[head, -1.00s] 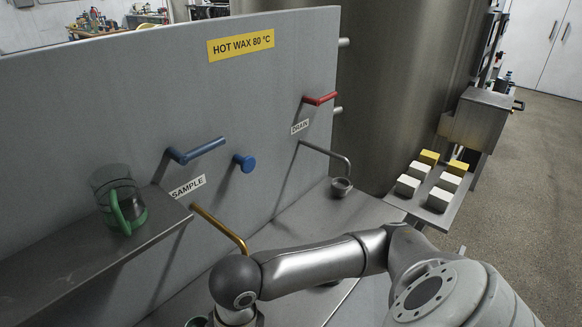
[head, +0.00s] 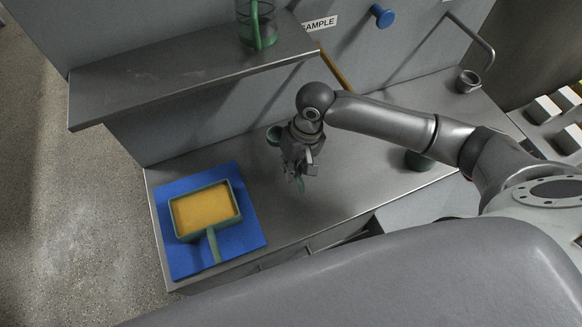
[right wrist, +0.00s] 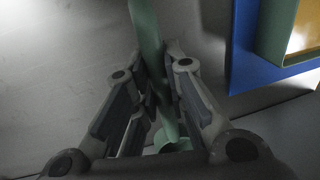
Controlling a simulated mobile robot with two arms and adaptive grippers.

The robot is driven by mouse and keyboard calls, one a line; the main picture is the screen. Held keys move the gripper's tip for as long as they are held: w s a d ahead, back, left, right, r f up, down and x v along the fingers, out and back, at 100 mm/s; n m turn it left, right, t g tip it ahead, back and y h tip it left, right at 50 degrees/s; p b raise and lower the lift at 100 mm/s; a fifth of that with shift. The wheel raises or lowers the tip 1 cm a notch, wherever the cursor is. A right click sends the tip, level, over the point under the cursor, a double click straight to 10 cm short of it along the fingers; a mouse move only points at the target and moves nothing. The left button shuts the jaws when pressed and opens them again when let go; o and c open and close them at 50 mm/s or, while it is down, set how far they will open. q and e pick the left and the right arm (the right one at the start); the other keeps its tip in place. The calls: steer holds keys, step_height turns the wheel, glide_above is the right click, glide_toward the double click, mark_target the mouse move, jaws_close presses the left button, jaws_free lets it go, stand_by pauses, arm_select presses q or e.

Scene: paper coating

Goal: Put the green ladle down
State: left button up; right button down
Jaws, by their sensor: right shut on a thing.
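My right gripper (head: 300,168) is shut on the green ladle above the steel counter (head: 340,190). In the right wrist view, the ladle's pale green handle (right wrist: 147,40) runs between the fingers of the right gripper (right wrist: 155,85). A round green part of the ladle (right wrist: 172,140) shows low between the fingers, and what looks like its cup (head: 274,135) shows left of the gripper in the head view. I cannot tell whether the ladle touches the counter. My left gripper is not in view.
A green-rimmed tray (head: 178,213) of yellow wax sits on a blue mat (head: 250,232) at the counter's left. A steel shelf (head: 150,80) holds a glass jug with a green handle (head: 256,25). A dark green object (head: 418,160) stands behind my right arm. Counter between mat and gripper is clear.

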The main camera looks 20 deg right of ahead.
steer(key=shift+w+f, duration=1.05)
steer(key=shift+f, duration=0.15)
steer(key=shift+w+d+f+p, duration=0.1)
steer(key=shift+f+p, duration=0.45)
steer(key=shift+f, duration=1.15)
steer(key=shift+f, duration=0.15)
steer(key=c, duration=1.5)
jaws_free()
steer(key=shift+d+r+b, duration=0.15)
steer(key=shift+d+r, duration=0.1)
steer(key=shift+r, duration=1.05)
steer(key=shift+d+r+b, duration=0.15)
steer(key=shift+d+r, duration=0.1)
steer(key=shift+r, duration=1)
steer(key=shift+d+r+b, duration=0.15)
steer(key=shift+d+r, duration=0.1)
steer(key=shift+r, duration=1.05)
